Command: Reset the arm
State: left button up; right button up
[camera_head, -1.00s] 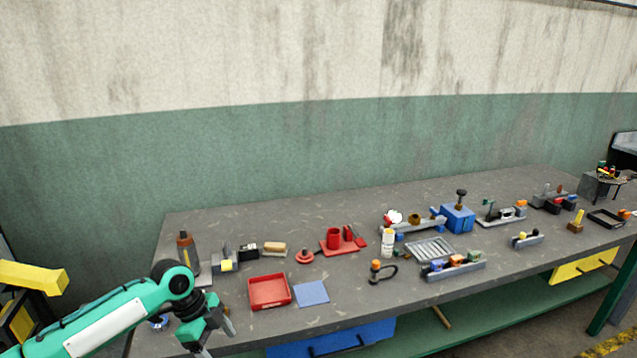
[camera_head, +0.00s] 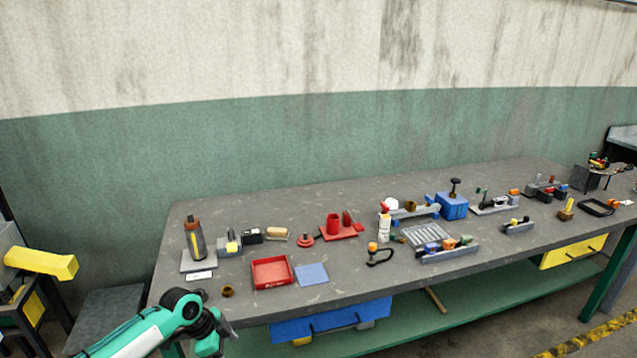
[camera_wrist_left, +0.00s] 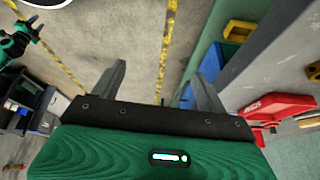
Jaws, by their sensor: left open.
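My left arm (camera_head: 150,328) comes in at the lower left of the head view, in front of the table's near left edge. My left gripper (camera_head: 222,343) hangs low there and is partly cut off by the bottom edge. In the left wrist view the two fingers of my left gripper (camera_wrist_left: 158,85) are spread apart with nothing between them, over the floor beside the table.
The grey table (camera_head: 330,272) holds a red tray (camera_head: 272,273), a blue mat (camera_head: 311,274), a bottle-like tool (camera_head: 193,238), a small brown ring (camera_head: 228,291), a white bottle (camera_head: 384,228) and several fixtures. A blue drawer (camera_head: 330,320) is under the front edge. Floor in front is open.

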pick_arm(q)
notch_tip(320, 180, down, 18)
jog(key=s+a+n+t+y, duration=0.1)
jog(key=s+a+n+t, duration=0.15)
jog(key=n, duration=0.35)
jog(key=s+a+f+n+y, duration=0.1)
jog(key=s+a+f+n, duration=0.1)
jog(key=s+f, duration=0.45)
jog(key=s+a+f+n+y, duration=0.15)
jog(key=s+f, duration=0.25)
jog(key=f, duration=0.5)
jog(key=s+f+n+g, duration=0.1)
jog(key=s+f, duration=0.4)
jog(key=s, duration=0.3)
jog(key=s+f+n, duration=0.1)
jog(key=s+f, duration=0.4)
jog(key=s, duration=0.3)
jog(key=s+d+f+n+g, duration=0.1)
jog(key=s+f, duration=0.2)
jog(key=s, duration=0.9)
jog(key=s+f+n+g+y, duration=0.1)
jog(key=s+f, duration=0.2)
jog(key=s, duration=1)
jog(key=shift+s+d+f, duration=0.2)
jog(key=shift+d+f, duration=0.15)
jog(key=shift+f, duration=0.05)
pick_arm(e)
jog(key=shift+s, duration=0.6)
